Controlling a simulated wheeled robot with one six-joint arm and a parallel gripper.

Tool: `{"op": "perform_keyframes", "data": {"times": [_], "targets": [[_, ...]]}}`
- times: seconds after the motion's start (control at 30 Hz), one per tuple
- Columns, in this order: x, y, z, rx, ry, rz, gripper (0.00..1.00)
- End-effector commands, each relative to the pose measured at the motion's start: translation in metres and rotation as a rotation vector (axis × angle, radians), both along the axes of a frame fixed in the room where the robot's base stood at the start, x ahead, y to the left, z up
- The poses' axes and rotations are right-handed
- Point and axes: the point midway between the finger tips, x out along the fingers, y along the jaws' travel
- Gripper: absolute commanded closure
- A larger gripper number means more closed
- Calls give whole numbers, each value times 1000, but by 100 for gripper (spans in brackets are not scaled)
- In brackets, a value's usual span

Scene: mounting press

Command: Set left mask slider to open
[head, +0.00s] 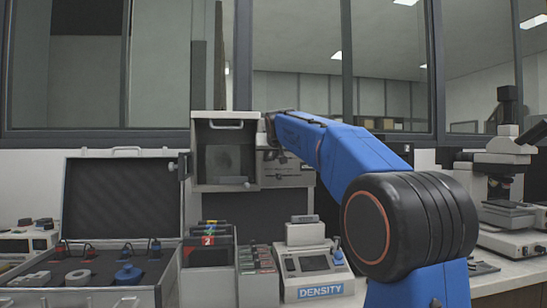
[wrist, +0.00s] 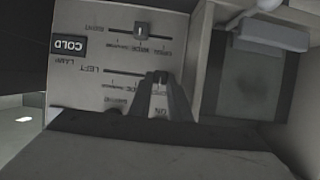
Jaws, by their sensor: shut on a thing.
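The control panel (wrist: 85,90) of the press appears upside down in the wrist view. Its left slider's slot (wrist: 125,72) runs beside the inverted word LEFT. My gripper (wrist: 157,77) is shut at this slot, on the left mask slider's knob, which the fingertips mostly hide. The right mask slider's knob (wrist: 142,33) stands in the parallel slot marked RIGHT and is clear of the fingers. The small position labels are partly covered or too blurred to read fully. In the head view my gripper (head: 268,148) is at the right side of the press box (head: 199,176), its fingertips indistinct.
A dark sign reading COLD (wrist: 69,46) is beside the sliders. An open case (head: 122,150) stands at left, with a file rack (head: 208,255) and a density meter (head: 312,265) below the press. A microscope (head: 500,175) stands at right.

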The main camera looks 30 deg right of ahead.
Motion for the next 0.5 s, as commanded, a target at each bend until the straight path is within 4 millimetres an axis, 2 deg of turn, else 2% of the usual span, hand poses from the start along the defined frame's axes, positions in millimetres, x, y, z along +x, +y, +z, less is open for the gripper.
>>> {"op": "perform_keyframes", "data": {"times": [0.13,0.17,0.2,0.23,0.5], "targets": [[1,3,0,3,-1,4,100],[1,3,0,3,-1,4,78],[1,3,0,3,-1,4,69],[1,3,0,3,-1,4,64],[1,2,0,3,-1,4,64]]}}
